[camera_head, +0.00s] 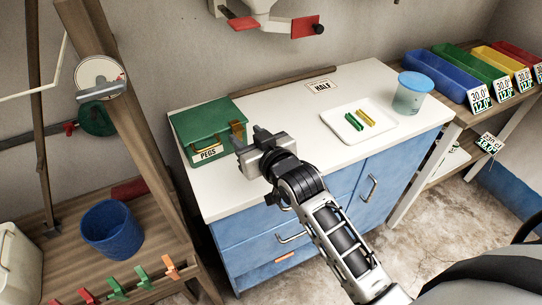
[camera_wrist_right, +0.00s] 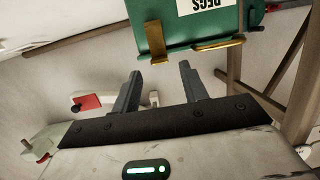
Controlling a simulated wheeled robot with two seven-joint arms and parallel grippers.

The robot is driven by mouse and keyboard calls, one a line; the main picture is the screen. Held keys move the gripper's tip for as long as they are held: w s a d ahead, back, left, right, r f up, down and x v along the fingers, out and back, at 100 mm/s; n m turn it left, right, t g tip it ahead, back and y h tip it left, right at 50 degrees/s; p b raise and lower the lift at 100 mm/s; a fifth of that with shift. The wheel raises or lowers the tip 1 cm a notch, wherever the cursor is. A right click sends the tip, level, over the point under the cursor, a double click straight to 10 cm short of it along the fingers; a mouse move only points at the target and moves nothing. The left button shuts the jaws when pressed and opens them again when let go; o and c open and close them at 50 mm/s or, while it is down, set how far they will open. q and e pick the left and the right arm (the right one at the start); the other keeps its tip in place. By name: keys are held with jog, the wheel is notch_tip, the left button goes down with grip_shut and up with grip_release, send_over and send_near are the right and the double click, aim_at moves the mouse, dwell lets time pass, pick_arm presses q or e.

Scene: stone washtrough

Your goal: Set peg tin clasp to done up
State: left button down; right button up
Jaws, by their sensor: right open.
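The green peg tin (camera_head: 195,125) stands on the left of the white counter, its lid down and a PEGS label on its front. Its brass clasp (camera_head: 236,129) is on the right part of the front, partly behind my right gripper (camera_head: 257,143). In the right wrist view the tin (camera_wrist_right: 193,18) appears upside down at the top, with a brass tab and bar of the clasp (camera_wrist_right: 156,42) below the green edge. I cannot tell whether the clasp is fastened. My right gripper is open and empty, its fingers (camera_wrist_right: 160,82) close to the clasp with a gap visible. My left gripper is not in view.
A white tray (camera_head: 342,131) with a green and a yellow bar lies mid-counter. A lidded tub (camera_head: 409,97) stands at the right. A HALF label (camera_head: 320,86) lies at the back. A wooden post (camera_head: 133,110) rises left of the counter.

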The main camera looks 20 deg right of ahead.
jog(key=b+v, duration=0.1)
jog(key=v, duration=1.2)
jog(key=shift+f, duration=0.1)
jog(key=s+a+f+g, duration=0.1)
jog(key=s+f, duration=0.3)
jog(key=f, duration=0.6)
jog(key=s+a+f+n+g, duration=0.1)
jog(key=s+f+g, duration=0.3)
jog(key=f, duration=0.7)
jog(key=shift+s+f+y, duration=0.25)
jog(key=shift+s+y, duration=0.15)
jog(key=shift+s, duration=0.25)
jog(key=shift+a, duration=0.15)
